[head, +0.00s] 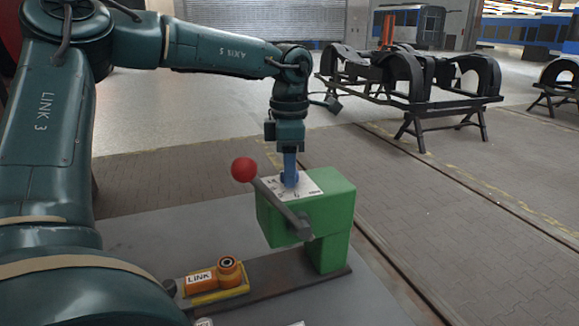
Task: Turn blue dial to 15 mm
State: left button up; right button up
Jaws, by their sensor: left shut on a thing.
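The blue dial (289,179) sits on a white scale plate (307,188) on top of a green box-shaped machine head (333,205). My left gripper (290,170) points straight down from above and is shut on the blue dial. The fingers and the dial overlap, so the dial's pointer and the exact reading are hidden or too small to read. A lever with a red ball (243,169) crosses the front of the green machine. My right gripper is not in view.
The machine stands on a dark base plate on a grey table (150,231). An orange part marked LINK (212,276) lies on the base, left of the machine. Dark bogie frames on trestles (410,80) stand on the floor behind.

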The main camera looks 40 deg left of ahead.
pick_arm(q)
jog(key=m, duration=0.4)
jog(key=shift+m+p, duration=0.35)
jog(key=shift+m, duration=1.45)
jog(key=o, duration=1)
notch_tip(320, 180, up, 13)
jog(key=shift+r, duration=0.15)
